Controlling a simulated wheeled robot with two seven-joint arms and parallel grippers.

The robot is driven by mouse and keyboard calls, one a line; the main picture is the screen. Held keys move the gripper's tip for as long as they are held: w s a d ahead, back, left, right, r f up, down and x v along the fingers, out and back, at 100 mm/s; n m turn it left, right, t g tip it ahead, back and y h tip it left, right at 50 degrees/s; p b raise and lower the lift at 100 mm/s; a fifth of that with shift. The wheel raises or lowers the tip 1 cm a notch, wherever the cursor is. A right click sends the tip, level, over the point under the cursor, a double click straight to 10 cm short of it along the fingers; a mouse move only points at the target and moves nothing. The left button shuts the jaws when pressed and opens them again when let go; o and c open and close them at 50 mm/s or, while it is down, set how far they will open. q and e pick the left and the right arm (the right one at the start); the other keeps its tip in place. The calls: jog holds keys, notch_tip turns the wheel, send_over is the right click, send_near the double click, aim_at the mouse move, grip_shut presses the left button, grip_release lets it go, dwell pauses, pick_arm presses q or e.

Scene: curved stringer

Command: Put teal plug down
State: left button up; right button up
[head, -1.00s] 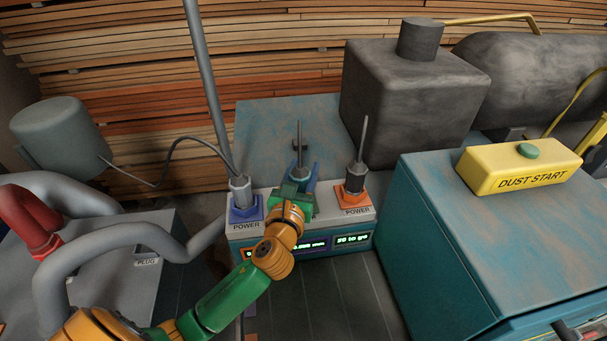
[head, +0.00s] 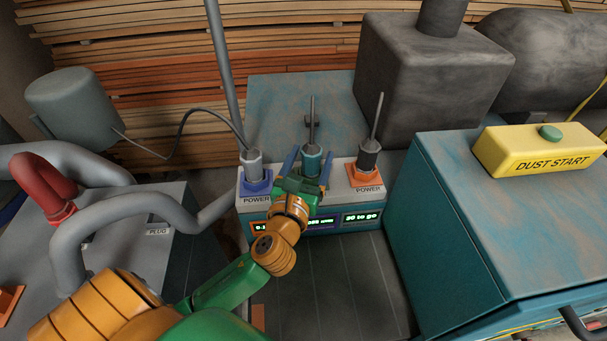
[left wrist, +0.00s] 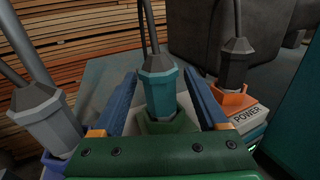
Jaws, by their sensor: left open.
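The teal plug (head: 312,158) stands upright with its dark cap and cable stub pointing up, in the middle of the power box (head: 350,219). In the left wrist view the teal plug (left wrist: 160,90) sits in a green socket (left wrist: 167,125). My left gripper (head: 308,166) is open, with one blue finger on each side of the plug. In the left wrist view gaps show between the fingers and the plug. The lower part of the plug is partly hidden by my gripper in the head view. My right gripper is not in view.
A grey plug (head: 251,164) in a blue socket stands left of the teal plug. A black plug (head: 369,154) in an orange socket (head: 366,179) stands to its right. A teal cabinet with a yellow dust start box (head: 541,151) is at the right. Grey hoses (head: 110,232) lie left.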

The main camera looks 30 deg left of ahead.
pick_arm(q)
jog(key=b+v, duration=0.1)
jog(key=v, duration=0.7)
jog(key=shift+s, duration=0.15)
